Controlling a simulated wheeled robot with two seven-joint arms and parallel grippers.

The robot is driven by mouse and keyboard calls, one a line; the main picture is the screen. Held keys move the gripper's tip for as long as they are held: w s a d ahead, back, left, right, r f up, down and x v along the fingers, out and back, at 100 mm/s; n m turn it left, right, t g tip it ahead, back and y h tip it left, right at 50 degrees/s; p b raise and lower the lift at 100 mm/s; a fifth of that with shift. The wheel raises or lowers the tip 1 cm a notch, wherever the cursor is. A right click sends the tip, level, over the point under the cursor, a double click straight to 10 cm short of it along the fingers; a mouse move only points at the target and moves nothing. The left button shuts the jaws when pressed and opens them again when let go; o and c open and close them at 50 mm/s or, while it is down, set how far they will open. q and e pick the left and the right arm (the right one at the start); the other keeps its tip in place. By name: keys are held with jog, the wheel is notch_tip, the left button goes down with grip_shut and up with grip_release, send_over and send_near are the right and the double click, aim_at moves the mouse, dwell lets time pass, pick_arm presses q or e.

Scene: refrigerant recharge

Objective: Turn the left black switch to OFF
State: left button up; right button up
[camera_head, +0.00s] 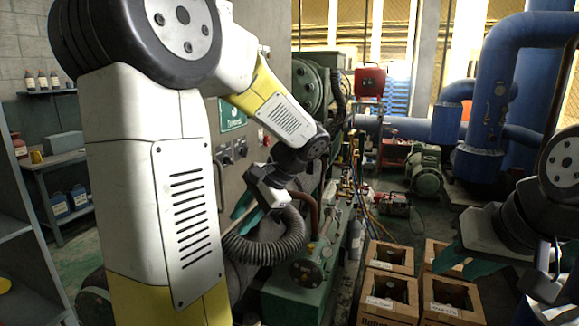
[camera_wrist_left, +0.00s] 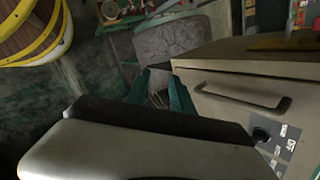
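The left black switch (camera_head: 225,157) is a small dark knob on the front of a grey cabinet (camera_head: 208,130). A second black switch (camera_head: 241,148) is to its right. My left gripper (camera_head: 246,206) is in front of the cabinet, below and apart from the switches. In the left wrist view its teal fingers (camera_wrist_left: 160,92) are spread with nothing between them. That view also shows one black knob (camera_wrist_left: 261,135) beside white labels at the lower right; I cannot tell which switch it is. My right gripper (camera_head: 464,262) is at the right, its teal fingers apart and empty.
A ribbed grey hose (camera_head: 268,246) curves just below my left gripper. The cabinet has a protruding handle (camera_wrist_left: 250,100). Green machinery (camera_head: 300,272) stands beyond the hose. Several cardboard boxes (camera_head: 388,258) stand on the floor near my right gripper.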

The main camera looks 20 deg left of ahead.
pick_arm(q)
jog(key=w+a+r+m+y, duration=0.2)
jog(key=w+r+y, duration=0.1)
jog(key=w+y, duration=0.3)
jog(key=m+t+y, duration=0.1)
jog(key=m+y, duration=0.1)
jog(key=y, duration=0.3)
send_near(232, 161)
jog(key=a, duration=0.8)
jog(key=shift+w+r, duration=0.1)
jog(key=shift+w, duration=0.1)
grip_shut()
jog(key=shift+m, duration=1)
